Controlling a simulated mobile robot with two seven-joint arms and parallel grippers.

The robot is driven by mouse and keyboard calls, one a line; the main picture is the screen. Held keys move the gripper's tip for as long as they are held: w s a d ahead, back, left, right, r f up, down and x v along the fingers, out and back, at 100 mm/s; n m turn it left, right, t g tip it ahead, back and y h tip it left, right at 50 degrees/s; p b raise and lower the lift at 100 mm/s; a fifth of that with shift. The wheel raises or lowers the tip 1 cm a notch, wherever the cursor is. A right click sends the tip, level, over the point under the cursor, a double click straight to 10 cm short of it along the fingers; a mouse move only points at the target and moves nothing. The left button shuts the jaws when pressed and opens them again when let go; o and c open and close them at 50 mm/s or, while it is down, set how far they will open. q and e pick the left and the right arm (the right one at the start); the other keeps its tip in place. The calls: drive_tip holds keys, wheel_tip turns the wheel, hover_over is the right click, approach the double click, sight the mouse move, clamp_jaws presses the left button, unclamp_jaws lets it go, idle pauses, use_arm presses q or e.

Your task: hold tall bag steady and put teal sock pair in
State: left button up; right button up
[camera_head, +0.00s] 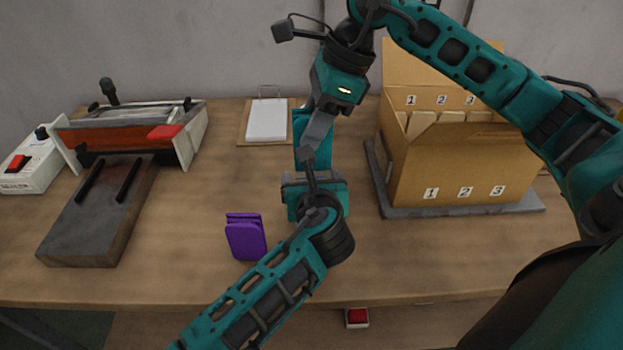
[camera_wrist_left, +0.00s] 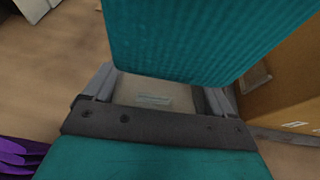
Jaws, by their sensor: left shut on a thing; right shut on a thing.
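The teal sock pair (camera_head: 312,122) hangs from my right gripper (camera_head: 318,132), which is shut on its upper part. Its ribbed cloth fills the top of the left wrist view (camera_wrist_left: 205,38). My left gripper (camera_head: 314,180) is just below the socks. In the left wrist view, a pale, see-through patch, seemingly the tall bag (camera_wrist_left: 145,92), shows between the left gripper's fingers (camera_wrist_left: 160,88), which are shut on it. The bag's outline and mouth cannot be made out in the head view. I cannot tell whether the socks are inside it.
A purple folded pair (camera_head: 245,238) stands left of my left gripper. A cardboard box (camera_head: 460,170) numbered 1, 2, 3 stands on a grey mat at right. A sealer-like device (camera_head: 130,135) and dark block (camera_head: 100,215) sit at left. A white pad (camera_head: 267,120) lies behind.

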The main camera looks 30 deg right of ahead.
drive_tip(key=shift+f, duration=2.8)
drive_tip(key=o, duration=1.1)
drive_tip(key=shift+s+a, duration=0.1)
drive_tip(key=shift+s, duration=0.05)
drive_tip(key=shift+o, duration=0.2)
drive_tip(key=v, duration=1.2)
drive_tip(key=shift+w+r, duration=0.15)
drive_tip(key=shift+w, duration=0.05)
use_arm(q)
drive_tip(key=o, duration=0.8)
